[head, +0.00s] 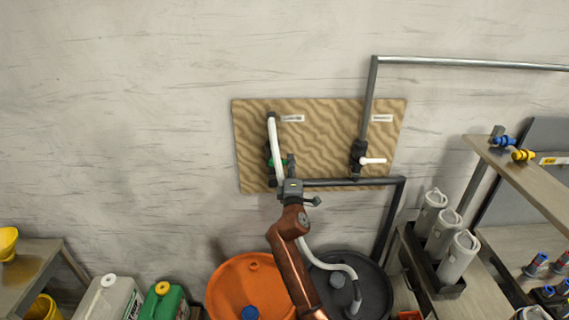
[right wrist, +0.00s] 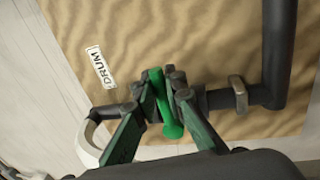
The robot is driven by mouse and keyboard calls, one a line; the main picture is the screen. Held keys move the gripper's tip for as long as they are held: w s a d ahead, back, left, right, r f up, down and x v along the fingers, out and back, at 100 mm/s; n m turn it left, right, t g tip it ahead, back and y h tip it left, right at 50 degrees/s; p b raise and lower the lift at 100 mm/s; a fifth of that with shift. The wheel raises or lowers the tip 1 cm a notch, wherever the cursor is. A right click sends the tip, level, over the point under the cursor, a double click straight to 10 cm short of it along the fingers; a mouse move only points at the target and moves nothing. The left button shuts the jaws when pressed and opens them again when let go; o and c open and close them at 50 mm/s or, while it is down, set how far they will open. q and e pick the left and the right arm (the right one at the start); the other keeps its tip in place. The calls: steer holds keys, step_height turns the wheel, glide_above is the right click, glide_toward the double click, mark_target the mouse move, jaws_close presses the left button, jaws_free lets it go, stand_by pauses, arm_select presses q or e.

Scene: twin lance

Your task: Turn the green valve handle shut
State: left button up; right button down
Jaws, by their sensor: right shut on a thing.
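The green valve handle (head: 275,162) is on the left pipe of the wooden wall board, partly hidden behind my right gripper (head: 289,172). In the right wrist view the green handle (right wrist: 170,122) stands between the two fingers of my right gripper (right wrist: 162,88), which are closed on it from both sides. The dark valve body behind it is mostly covered by the fingers. My left gripper is in neither view.
The board (head: 325,140) also carries a valve with a white handle (head: 373,161) on the right pipe. A white hose (head: 274,138) runs close beside the green handle. Below stand an orange drum (head: 228,283) and a dark drum (head: 375,285). A shelf with grey canisters (head: 459,256) is at right.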

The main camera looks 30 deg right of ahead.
steer(key=c, duration=2)
jaws_free()
steer(key=shift+o, duration=0.2)
steer(key=v, duration=1.2)
steer(key=shift+f, duration=0.1)
